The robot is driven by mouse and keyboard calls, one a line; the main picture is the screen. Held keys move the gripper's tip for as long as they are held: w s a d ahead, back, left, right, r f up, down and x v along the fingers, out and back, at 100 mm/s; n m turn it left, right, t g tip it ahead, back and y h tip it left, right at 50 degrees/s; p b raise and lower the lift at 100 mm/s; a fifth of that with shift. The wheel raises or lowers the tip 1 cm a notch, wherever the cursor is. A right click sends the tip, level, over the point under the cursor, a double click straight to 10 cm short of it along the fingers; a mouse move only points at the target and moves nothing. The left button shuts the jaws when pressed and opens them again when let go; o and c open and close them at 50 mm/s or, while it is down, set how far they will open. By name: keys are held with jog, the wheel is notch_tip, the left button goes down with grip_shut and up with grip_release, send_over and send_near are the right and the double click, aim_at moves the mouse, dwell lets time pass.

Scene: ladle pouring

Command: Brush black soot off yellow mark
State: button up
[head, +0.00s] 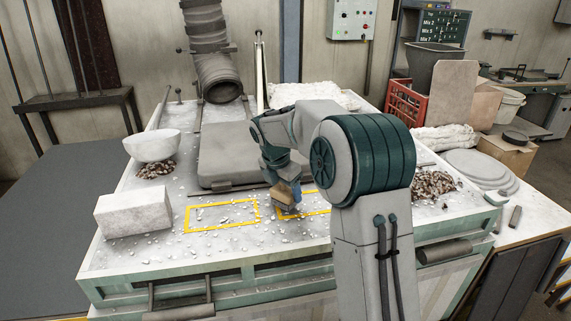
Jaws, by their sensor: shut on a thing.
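My gripper (287,183) is shut on a small brush (286,199) with a tan-brown body. It holds the brush low at the left end of the right yellow mark (306,193), a painted outline on the pale bench top. I cannot tell whether the bristles touch the surface. My arm hides the right part of this mark. The left yellow mark (222,232) is a full rectangle beside it. Small pale and grey bits lie in and around the left mark. No clearly black soot can be made out at this size.
A white block (133,214) and a white bowl (151,147) over brown lumps stand at the left. A grey slab (240,155) lies behind the marks. More lumps (433,184) and stacked discs (480,168) are at the right. The bench front edge is near.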

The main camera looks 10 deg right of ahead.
jog(key=r+p, duration=0.1)
jog(key=r, duration=0.2)
jog(key=shift+d+r, duration=0.1)
jog(key=shift+d, duration=0.1)
jog(key=shift+v, duration=0.9)
jog(key=shift+w+d+r, duration=0.15)
jog(key=shift+r, duration=1.15)
